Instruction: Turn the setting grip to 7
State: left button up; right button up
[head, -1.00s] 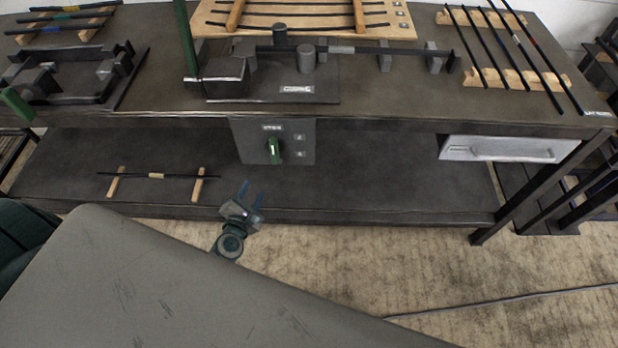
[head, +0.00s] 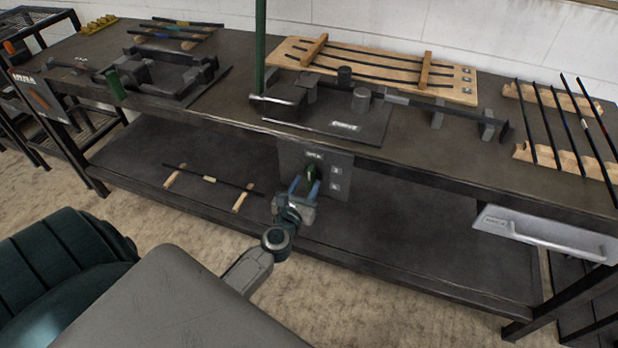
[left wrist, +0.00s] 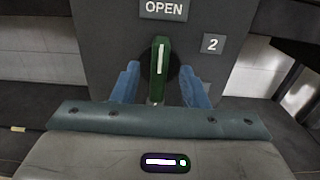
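The setting grip (left wrist: 160,66) is a green handle with a white line. It stands about upright on a dark grey panel (left wrist: 100,40), its line toward the OPEN label (left wrist: 163,10). A plate marked 2 (left wrist: 212,44) is at its upper right; I see no 7. In the head view the grip (head: 312,173) is on the panel (head: 344,160) under the bench top, partly behind my gripper. My left gripper (head: 304,188) is open, with one blue finger (left wrist: 127,82) on each side of the grip. Contact cannot be told. My right gripper is not in view.
The bench edge (head: 400,160) runs above the panel, and a lower shelf (head: 380,245) lies below. A rod on wooden rests (head: 210,180) lies on that shelf at left. A grey drawer (head: 545,236) with a handle is at right. The carpet in front is clear.

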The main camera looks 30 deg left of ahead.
aim_at(311, 177)
pick_arm(q)
jog(key=shift+x, duration=1.35)
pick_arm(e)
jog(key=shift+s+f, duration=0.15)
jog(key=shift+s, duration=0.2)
pick_arm(q)
grip_shut()
